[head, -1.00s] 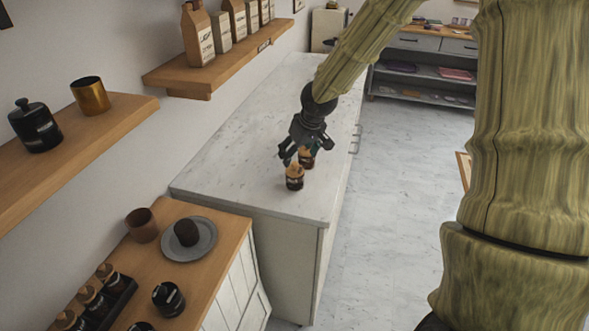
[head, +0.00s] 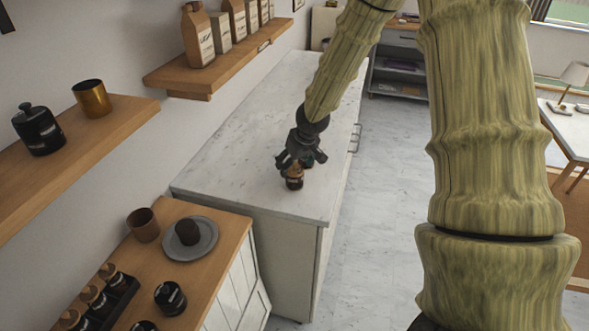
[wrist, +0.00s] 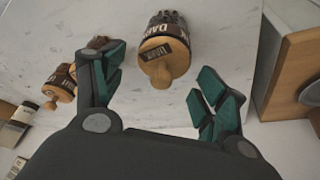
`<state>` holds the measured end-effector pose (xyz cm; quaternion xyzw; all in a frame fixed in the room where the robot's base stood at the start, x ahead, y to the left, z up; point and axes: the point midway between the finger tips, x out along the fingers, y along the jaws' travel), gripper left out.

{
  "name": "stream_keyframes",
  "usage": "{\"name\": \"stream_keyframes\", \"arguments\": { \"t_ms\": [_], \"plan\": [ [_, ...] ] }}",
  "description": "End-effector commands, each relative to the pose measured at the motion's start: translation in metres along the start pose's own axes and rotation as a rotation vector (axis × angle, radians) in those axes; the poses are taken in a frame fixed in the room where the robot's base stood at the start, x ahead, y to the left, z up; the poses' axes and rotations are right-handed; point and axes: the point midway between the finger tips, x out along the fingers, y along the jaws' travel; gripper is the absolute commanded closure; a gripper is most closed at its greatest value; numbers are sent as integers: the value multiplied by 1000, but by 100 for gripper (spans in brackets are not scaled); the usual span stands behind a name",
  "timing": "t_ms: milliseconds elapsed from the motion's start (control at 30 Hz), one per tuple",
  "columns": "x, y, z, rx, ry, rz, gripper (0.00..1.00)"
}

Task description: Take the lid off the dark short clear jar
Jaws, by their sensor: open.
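A short clear jar with dark contents and a wooden knobbed lid stands upright on the pale counter (head: 245,130), near its front end. Its dark body (head: 295,184) shows below my gripper (head: 301,163) in the head view. In the wrist view the jar (wrist: 167,24) has a label reading "DARK", and its lid (wrist: 166,60) faces the camera between the fingers. My gripper (wrist: 162,78) is open, with green pads apart on either side of the lid. I see no contact. A second jar close behind is mostly hidden by the gripper in the head view.
A lower wooden-topped cabinet (head: 232,222) holds a grey plate (head: 206,240), a cup (head: 142,224) and several jars. Wall shelves run along the left. The counter's far part is clear.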

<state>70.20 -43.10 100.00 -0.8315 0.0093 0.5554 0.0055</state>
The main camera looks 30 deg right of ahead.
Motion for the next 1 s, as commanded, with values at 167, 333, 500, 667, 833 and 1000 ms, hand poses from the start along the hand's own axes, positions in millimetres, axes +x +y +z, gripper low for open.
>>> {"name": "stream_keyframes", "arguments": {
  "t_ms": [167, 333, 500, 667, 833, 1000],
  "plan": [
    [0, 0, 0, 0, 0, 0, 27],
    [0, 0, 0, 1, 0, 0, 49],
    [0, 0, 0, 1, 0, 0, 67],
    [0, 0, 0, 1, 0, 0, 67],
    [-1, 0, -1, 1, 1, 0, 67],
    [-7, 0, -4, 4, 3, -2, 67]
  ]
}}
